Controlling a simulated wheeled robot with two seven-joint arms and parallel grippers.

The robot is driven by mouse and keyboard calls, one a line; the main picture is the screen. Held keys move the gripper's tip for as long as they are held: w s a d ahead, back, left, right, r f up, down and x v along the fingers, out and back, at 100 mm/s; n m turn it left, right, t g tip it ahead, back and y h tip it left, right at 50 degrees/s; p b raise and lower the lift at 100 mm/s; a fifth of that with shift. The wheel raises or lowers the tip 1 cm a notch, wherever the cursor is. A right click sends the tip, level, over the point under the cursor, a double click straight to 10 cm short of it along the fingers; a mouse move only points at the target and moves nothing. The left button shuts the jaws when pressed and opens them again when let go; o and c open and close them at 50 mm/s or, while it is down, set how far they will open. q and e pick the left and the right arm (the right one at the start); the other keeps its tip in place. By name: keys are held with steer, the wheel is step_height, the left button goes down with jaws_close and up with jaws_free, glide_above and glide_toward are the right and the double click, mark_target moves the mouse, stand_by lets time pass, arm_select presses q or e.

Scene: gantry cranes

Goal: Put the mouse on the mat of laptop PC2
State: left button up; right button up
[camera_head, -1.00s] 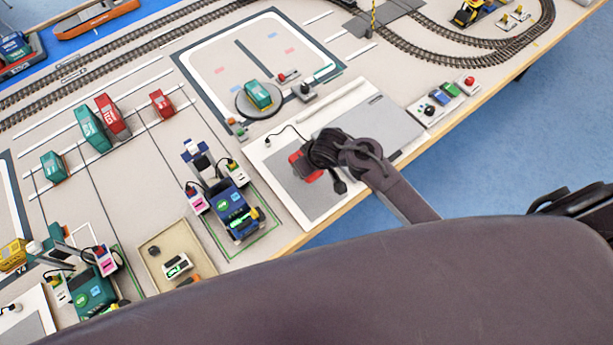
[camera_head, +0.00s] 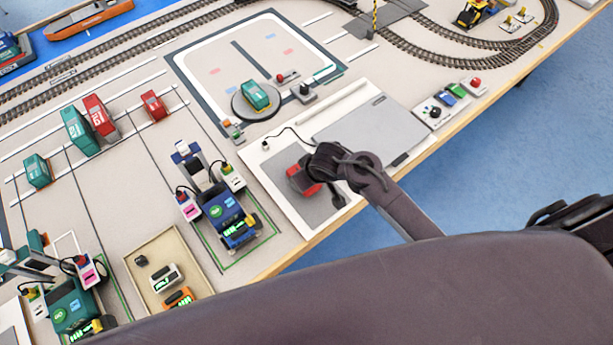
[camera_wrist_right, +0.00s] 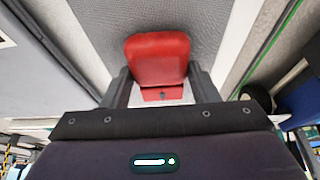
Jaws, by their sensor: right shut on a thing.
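The mouse is a red block-like thing (camera_head: 302,178), held over or on the grey mat (camera_head: 318,212). I cannot tell whether it touches the mat. My right gripper (camera_head: 312,168) is shut on the mouse, and the arm reaches in from the right. In the right wrist view the red mouse (camera_wrist_right: 158,58) sits between the two dark fingers (camera_wrist_right: 158,88), with the textured grey mat (camera_wrist_right: 215,25) behind it. A flat grey laptop (camera_head: 365,128) lies beside the mat on the same white board. I cannot read a PC2 label. My left gripper is not in view.
A blue truck (camera_head: 230,220) stands left of the mat inside a green outline. A beige tray (camera_head: 150,265) with small parts is further left. A black cable (camera_head: 290,130) runs onto the board. A control box (camera_head: 432,112) stands right of the laptop, near the wooden table edge.

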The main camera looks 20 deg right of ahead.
steer(key=o, duration=1)
steer(key=shift+f, duration=0.15)
steer(key=shift+r, duration=0.25)
steer(key=p+v, duration=0.3)
steer(key=v, duration=0.9)
steer(key=shift+w, duration=0.1)
steer(key=shift+f, duration=0.1)
